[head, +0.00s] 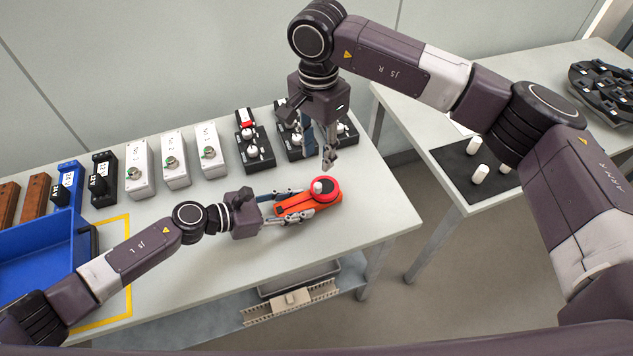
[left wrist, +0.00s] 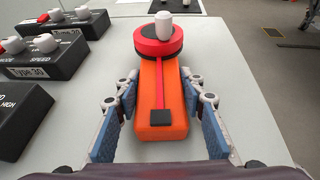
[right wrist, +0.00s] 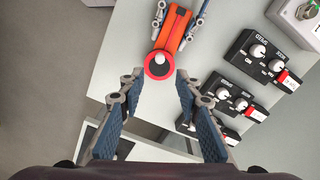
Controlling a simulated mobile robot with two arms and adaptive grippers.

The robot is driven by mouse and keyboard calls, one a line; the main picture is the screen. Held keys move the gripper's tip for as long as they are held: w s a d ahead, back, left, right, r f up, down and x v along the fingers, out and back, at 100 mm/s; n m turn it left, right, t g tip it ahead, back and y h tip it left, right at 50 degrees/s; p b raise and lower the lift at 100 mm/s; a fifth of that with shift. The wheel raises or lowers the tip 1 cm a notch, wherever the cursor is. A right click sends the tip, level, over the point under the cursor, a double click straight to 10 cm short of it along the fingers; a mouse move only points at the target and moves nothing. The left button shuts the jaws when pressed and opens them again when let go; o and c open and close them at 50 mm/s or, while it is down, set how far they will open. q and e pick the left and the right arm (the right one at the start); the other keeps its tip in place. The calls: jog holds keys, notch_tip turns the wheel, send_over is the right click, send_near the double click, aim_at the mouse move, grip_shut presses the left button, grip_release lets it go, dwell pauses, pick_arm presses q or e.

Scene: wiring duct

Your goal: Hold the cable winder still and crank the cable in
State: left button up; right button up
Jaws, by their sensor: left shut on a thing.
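The cable winder has an orange body (head: 294,206) and a red round drum (head: 329,197) with a white crank knob (head: 319,187) standing up on it. It lies on the grey table near its right end. My left gripper (left wrist: 162,88) is shut on the orange body, one finger on each side. In the left wrist view the drum (left wrist: 158,44) and knob (left wrist: 163,26) are beyond its fingertips. My right gripper (head: 321,152) is open and empty above the drum, pointing down. In the right wrist view the knob (right wrist: 159,58) shows beyond and between its spread fingers, apart from them.
Black control boxes (head: 254,147) with white knobs and pale boxes (head: 174,160) line the table's back. A blue bin (head: 40,250) stands at the left inside yellow tape. A second table (head: 440,165) is at the right. The table in front of the winder is clear.

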aim_at(318, 184)
notch_tip(318, 184, down, 11)
jog(key=shift+r, duration=0.15)
jog(key=shift+c, duration=0.6)
grip_shut()
